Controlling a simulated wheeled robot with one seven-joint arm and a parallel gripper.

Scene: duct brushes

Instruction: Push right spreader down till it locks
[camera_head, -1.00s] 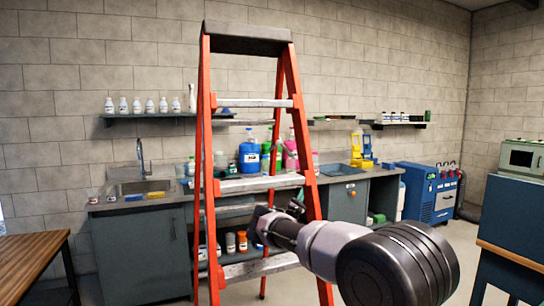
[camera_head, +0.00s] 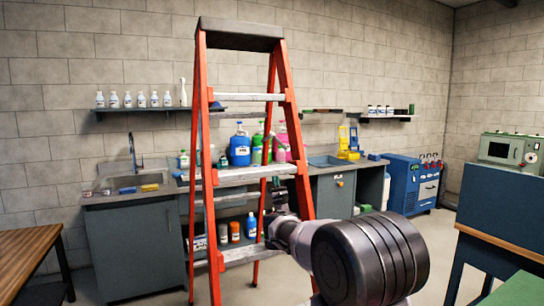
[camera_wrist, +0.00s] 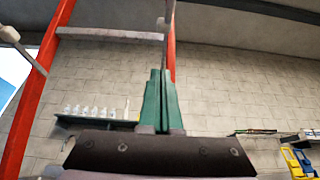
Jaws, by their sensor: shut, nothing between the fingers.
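An orange stepladder (camera_head: 301,130) with grey steps and a dark top cap stands open in front of me. In the wrist view, a thin grey bar (camera_wrist: 167,28) by the right orange rail looks like the right spreader; its joint and whether it is locked cannot be made out. Another grey bar (camera_wrist: 22,46), at the left rail, looks like the left spreader. My gripper (camera_wrist: 160,75) has its green fingers together and empty, with their tips just below the right bar; contact is unclear. In the head view, my arm reaches toward the ladder's right side, and the fingers are hard to make out.
A counter (camera_head: 128,198) with a sink and bottles stands behind the ladder, under shelves (camera_head: 150,108). A wooden table (camera_head: 28,252) is at the left. A blue machine (camera_head: 410,186) and a dark blue bench (camera_head: 510,205) are at the right. Some floor shows between them.

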